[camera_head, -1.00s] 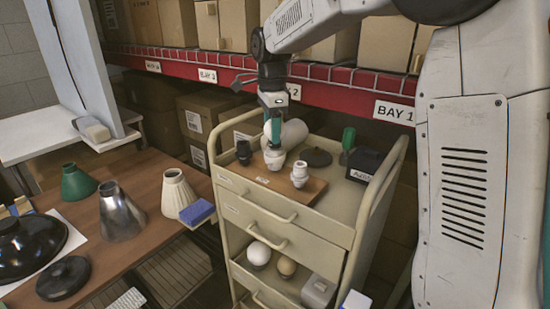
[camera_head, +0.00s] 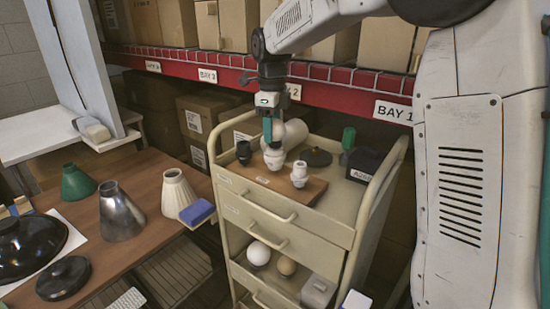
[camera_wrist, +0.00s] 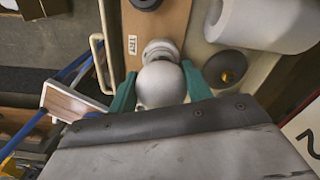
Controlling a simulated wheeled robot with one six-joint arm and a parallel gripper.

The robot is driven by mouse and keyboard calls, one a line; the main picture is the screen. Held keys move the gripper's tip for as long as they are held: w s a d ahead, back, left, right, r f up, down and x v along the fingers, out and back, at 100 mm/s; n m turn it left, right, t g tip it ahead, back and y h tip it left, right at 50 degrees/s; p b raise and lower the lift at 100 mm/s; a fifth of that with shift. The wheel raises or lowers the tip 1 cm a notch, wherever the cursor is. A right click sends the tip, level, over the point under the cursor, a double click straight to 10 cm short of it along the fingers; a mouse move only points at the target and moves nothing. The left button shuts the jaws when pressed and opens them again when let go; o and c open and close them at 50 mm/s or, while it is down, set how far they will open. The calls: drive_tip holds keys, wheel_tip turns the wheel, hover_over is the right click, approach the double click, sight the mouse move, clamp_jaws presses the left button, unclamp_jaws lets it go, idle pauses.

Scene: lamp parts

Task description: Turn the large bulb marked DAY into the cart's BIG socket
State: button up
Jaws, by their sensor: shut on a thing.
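My gripper (camera_head: 272,132) is over the cart's top, pointing down, its teal fingers shut on a white round bulb (camera_wrist: 160,84). In the wrist view the fingers (camera_wrist: 160,88) lie on either side of the bulb. I cannot tell how deep the bulb sits, and no DAY mark is readable.
The board (camera_head: 250,172) lies on the cart (camera_head: 340,215). Behind are a white roll (camera_wrist: 262,22), a dark disc (camera_head: 316,157) and a black box (camera_head: 364,164). Lampshades stand on the left table.

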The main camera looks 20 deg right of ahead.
drive_tip(key=m, duration=0.6)
drive_tip(key=shift+d+f+m, duration=0.15)
drive_tip(key=shift+f+m, duration=0.05)
drive_tip(key=shift+m, duration=0.2)
drive_tip(key=o, duration=0.7)
drive_tip(key=shift+w, duration=0.1)
drive_tip(key=shift+o, duration=0.2)
